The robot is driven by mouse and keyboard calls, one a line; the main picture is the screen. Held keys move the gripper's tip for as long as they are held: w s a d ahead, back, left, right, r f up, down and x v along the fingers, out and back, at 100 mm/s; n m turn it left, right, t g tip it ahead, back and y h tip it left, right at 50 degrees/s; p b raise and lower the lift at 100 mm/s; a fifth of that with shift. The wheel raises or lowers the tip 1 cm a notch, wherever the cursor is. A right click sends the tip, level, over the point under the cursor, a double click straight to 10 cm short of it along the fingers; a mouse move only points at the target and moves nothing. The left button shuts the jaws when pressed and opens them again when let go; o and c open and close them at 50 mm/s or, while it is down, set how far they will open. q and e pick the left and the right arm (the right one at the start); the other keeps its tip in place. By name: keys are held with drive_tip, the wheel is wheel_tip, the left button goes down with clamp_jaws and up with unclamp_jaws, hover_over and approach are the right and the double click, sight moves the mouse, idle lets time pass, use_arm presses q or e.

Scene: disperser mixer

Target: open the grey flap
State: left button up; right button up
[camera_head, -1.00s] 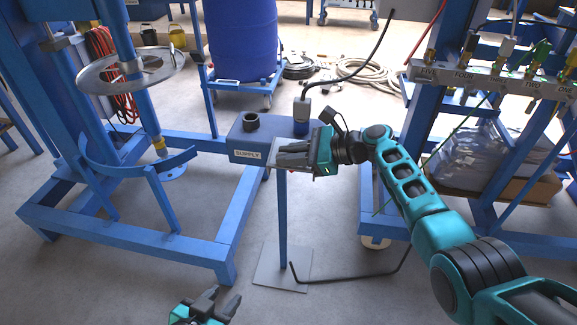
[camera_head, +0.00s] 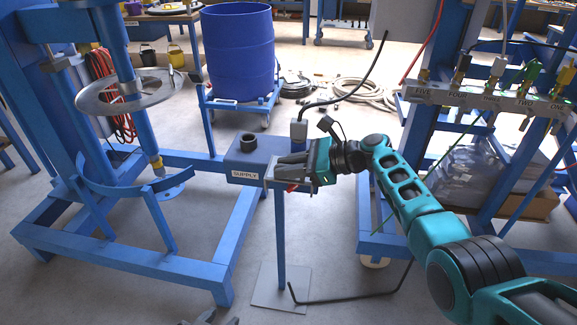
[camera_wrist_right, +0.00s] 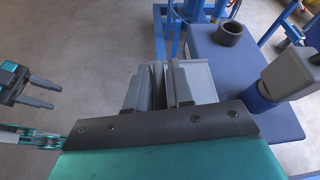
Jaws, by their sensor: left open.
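The grey flap (camera_head: 269,173) is at the right end of the blue SUPPLY box (camera_head: 240,160), partly hidden by my right gripper. My right gripper (camera_head: 288,167) is at that end, its dark fingers pointing left over the flap. In the right wrist view, grey plate-like pieces (camera_wrist_right: 194,82) show around the fingers beside the blue box (camera_wrist_right: 240,75). I cannot tell whether the jaws grip the flap. My left gripper (camera_wrist_right: 40,92) is open and empty, apart from the box, in the right wrist view. In the head view only its fingertips show at the bottom edge.
A black collar (camera_head: 249,141) and a grey-and-blue connector (camera_head: 299,131) with a black hose stand on the box. A blue frame with a metal ring (camera_head: 100,100) is at left. A labelled valve rack (camera_head: 480,97) is at right.

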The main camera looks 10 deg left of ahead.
drive_tip(key=shift+o, duration=1.3)
drive_tip(key=shift+d+r, duration=0.15)
drive_tip(key=shift+d, duration=0.15)
drive_tip(key=p+v, duration=0.2)
drive_tip(key=v, duration=1)
drive_tip(key=shift+d+p, duration=0.15)
drive_tip(key=shift+p, duration=0.25)
